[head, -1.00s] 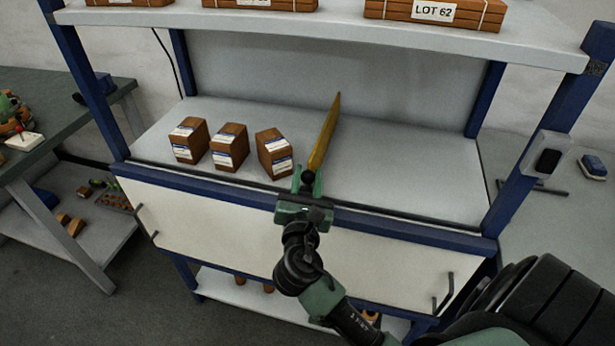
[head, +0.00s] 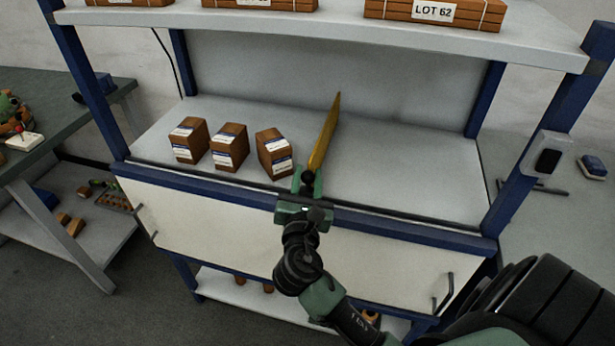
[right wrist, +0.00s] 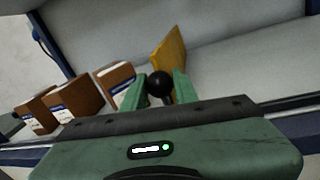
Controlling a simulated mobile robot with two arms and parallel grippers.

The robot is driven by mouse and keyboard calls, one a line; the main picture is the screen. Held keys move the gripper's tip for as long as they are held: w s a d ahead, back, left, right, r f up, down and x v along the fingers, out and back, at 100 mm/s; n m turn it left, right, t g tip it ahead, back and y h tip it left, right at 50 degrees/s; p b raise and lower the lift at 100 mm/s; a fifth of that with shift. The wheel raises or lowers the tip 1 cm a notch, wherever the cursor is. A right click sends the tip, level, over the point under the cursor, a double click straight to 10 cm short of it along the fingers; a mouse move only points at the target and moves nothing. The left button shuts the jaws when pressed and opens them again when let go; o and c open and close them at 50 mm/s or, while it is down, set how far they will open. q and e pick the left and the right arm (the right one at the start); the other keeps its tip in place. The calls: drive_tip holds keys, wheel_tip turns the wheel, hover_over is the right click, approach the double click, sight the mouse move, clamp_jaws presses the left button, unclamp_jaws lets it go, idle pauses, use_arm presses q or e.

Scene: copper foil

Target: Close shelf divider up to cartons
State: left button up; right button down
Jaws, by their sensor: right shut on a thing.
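The yellow shelf divider (head: 325,135) stands upright on the grey middle shelf, running from front to back. It also shows in the right wrist view (right wrist: 171,55). My right gripper (head: 309,180) is at the divider's front end, shut on its round black knob (right wrist: 159,85). Three brown cartons with white and blue labels stand to the left: the left carton (head: 188,140), the middle carton (head: 229,147) and the right carton (head: 274,153). A gap shows between the divider and the right carton. My left gripper is not in view.
The shelf (head: 410,165) is bare to the right of the divider. A blue rail (head: 400,228) runs along its front edge. An upper shelf (head: 330,27) holds strapped brown bundles. Blue posts (head: 85,80) bound the sides.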

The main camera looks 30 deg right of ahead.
drive_tip(key=w+a, duration=0.3)
drive_tip(key=shift+w+p, duration=0.15)
drive_tip(key=shift+p, duration=0.2)
drive_tip(key=c, duration=1.1)
unclamp_jaws()
drive_tip(key=shift+d, duration=0.1)
drive_tip(key=b+v, duration=0.1)
drive_tip(key=v, duration=0.7)
